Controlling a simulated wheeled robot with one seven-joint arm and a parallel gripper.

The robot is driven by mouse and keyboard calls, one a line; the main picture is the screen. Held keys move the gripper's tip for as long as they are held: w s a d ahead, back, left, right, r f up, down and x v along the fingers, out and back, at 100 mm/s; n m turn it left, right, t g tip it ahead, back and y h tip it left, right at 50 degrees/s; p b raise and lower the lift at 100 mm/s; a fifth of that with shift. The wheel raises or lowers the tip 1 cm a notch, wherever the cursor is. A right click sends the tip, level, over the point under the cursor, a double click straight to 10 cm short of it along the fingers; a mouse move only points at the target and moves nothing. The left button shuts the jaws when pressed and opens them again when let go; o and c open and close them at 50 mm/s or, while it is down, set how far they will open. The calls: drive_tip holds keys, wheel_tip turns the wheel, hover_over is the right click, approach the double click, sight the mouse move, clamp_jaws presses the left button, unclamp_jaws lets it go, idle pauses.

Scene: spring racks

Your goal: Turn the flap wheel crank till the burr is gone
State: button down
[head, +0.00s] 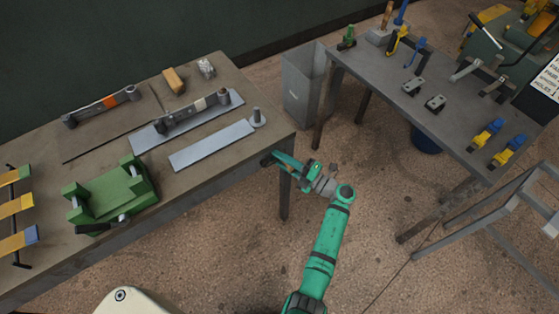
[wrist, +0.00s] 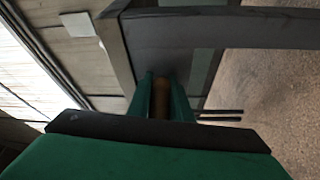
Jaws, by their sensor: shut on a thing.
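My gripper (head: 270,159) is at the right front corner of the left workbench (head: 262,120), its dark end close to the bench edge. In the wrist view my gripper (wrist: 161,90) has its two green fingers on either side of a brown cylinder (wrist: 160,98) and is shut on it. The cylinder looks like a crank's grip, but its lower part is hidden by my gripper body. A dark grey bar (wrist: 220,27) lies just beyond the fingers. I cannot make out the flap wheel or a burr in either view.
The left bench carries a green fixture (head: 112,190), leaf springs, a flat grey plate (head: 212,146) and a tan block (head: 173,79). A grey bin (head: 305,85) stands between the benches. A second bench (head: 430,90) holds tools. A grey frame (head: 500,215) stands right; floor between is open.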

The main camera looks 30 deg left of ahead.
drive_tip(key=shift+d+r+n+h, duration=0.15)
drive_tip(key=shift+r+n+h, duration=0.15)
drive_tip(key=shift+r+n, duration=0.35)
drive_tip(key=shift+f+n, duration=0.15)
drive_tip(key=shift+n, duration=0.1)
drive_tip(key=c, duration=1.6)
unclamp_jaws()
drive_tip(key=shift+s, duration=0.1)
